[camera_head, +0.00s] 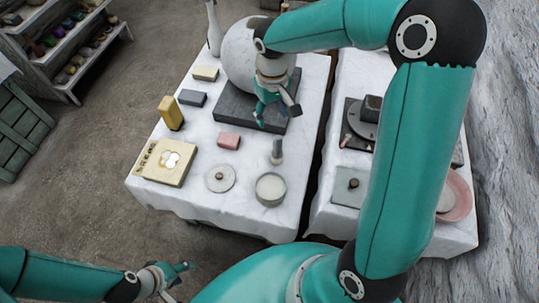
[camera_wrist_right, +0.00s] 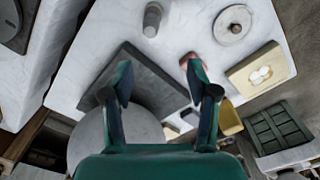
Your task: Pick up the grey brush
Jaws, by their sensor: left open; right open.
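A small upright grey object that looks like the grey brush (camera_head: 277,152) stands on the white-covered table, just behind a round grey bowl. In the right wrist view the brush (camera_wrist_right: 153,18) is at the top, beyond the fingertips. My right gripper (camera_head: 278,114) is open and empty above the dark slab, behind the brush and apart from it. Its two fingers (camera_wrist_right: 159,76) are spread in the wrist view. My left gripper (camera_head: 181,281) is open and empty at the lower left, off the table's front edge.
A large pale sphere (camera_head: 240,57) rests on a dark slab (camera_head: 232,106). A pink block (camera_head: 229,140), round disc (camera_head: 220,178), bowl (camera_head: 271,189), yellow box (camera_head: 171,112) and cream tray (camera_head: 150,172) share the table. A second table (camera_head: 325,213) stands right, across a narrow gap.

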